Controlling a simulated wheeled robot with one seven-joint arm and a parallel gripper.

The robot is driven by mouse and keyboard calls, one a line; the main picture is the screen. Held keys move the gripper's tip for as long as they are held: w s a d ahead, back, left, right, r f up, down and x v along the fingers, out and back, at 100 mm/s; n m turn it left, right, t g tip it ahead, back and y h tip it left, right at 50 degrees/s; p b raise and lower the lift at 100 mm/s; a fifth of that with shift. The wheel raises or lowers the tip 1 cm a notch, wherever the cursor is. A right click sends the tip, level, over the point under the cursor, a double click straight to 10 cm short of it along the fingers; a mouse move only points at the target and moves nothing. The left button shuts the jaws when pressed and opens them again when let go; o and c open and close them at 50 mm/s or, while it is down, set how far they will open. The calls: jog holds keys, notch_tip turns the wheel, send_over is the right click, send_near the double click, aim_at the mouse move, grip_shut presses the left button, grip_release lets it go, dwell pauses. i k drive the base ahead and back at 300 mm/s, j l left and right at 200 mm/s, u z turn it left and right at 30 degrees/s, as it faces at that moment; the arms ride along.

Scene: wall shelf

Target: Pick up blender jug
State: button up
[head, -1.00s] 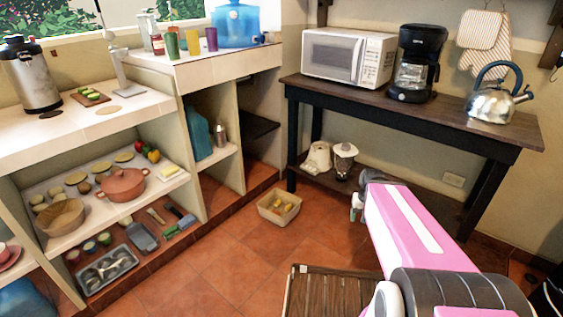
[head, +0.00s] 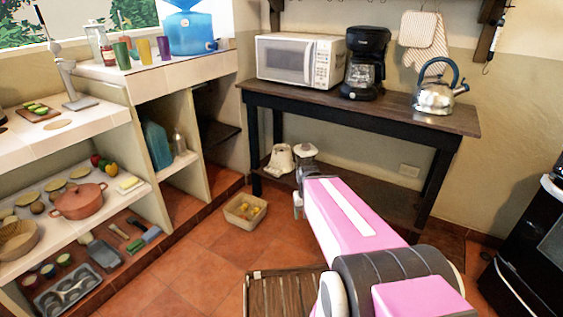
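The blender jug (head: 306,152) stands on the low shelf under the dark table in the head view. Its pale lid and upper part show; my arm hides its lower part. The white blender base (head: 281,158) stands just left of it. My gripper (head: 298,205) is at the far end of my pink arm, in front of and below the jug in the picture. Only a small grey part of it shows, and the arm covers the rest. I cannot see its opening or any contact with the jug.
The dark table (head: 300,95) bears a microwave (head: 290,60), a coffee maker (head: 366,65) and a kettle (head: 437,95). A bin (head: 240,215) and a slatted wooden item (head: 285,295) are on the floor. A black stove (head: 535,240) stands at right. Tiled floor is open between them.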

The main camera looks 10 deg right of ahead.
aim_at(308, 161)
jog(key=i+j+u, duration=0.4)
jog(key=i+j, duration=0.6)
jog(key=i, duration=0.05)
